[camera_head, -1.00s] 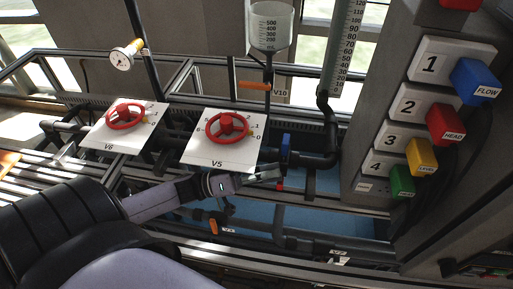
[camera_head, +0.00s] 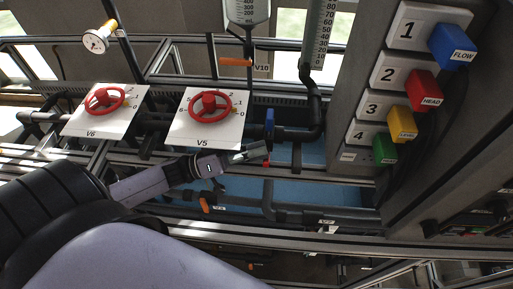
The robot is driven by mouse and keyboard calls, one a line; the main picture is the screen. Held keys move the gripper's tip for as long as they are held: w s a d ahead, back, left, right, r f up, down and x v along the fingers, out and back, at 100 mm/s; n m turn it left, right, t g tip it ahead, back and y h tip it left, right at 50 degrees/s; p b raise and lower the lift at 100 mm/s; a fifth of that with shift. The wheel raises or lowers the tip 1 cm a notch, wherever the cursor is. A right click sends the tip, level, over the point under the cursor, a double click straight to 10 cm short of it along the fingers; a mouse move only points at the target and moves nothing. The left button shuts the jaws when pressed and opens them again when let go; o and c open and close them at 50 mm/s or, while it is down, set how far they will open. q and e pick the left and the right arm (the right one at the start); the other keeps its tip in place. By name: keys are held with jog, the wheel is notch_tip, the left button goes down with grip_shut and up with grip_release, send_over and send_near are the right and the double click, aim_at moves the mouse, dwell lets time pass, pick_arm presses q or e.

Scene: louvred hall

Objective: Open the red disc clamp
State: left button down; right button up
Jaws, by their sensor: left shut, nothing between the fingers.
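A small red piece (camera_head: 266,163) shows just below a blue upright lever (camera_head: 269,128) on the dark pipework right of the V5 panel. It is too small to tell whether it is the red disc clamp or how it stands. My left gripper (camera_head: 252,152) reaches in from the left below the V5 panel. It is shut and empty, its tip close beside the blue lever and the red piece; I cannot tell whether they touch. Red handwheels sit on the V5 panel (camera_head: 233,136) and V6 panel (camera_head: 76,124). My right gripper is not in view.
A grey column on the right carries numbered blue, red, yellow and green blocks (camera_head: 384,148). An orange handle (camera_head: 236,62) is at V10, another (camera_head: 204,205) below my gripper. A gauge (camera_head: 96,41) stands upper left. Pipes and rails surround the gripper.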

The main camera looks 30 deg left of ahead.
pick_arm(q)
jog(key=shift+s+f, duration=0.1)
jog(key=shift+s+d+f, duration=0.15)
jog(key=shift+s+f, duration=0.1)
jog(key=shift+f, duration=0.3)
jog(key=shift+s+d+f, duration=0.15)
jog(key=shift+s+f, duration=0.1)
jog(key=shift+f, duration=0.25)
jog(key=shift+s+f, duration=0.1)
jog(key=shift+f, duration=0.2)
jog(key=v, duration=0.7)
jog(key=shift+a+r, duration=0.2)
jog(key=shift+r, duration=0.05)
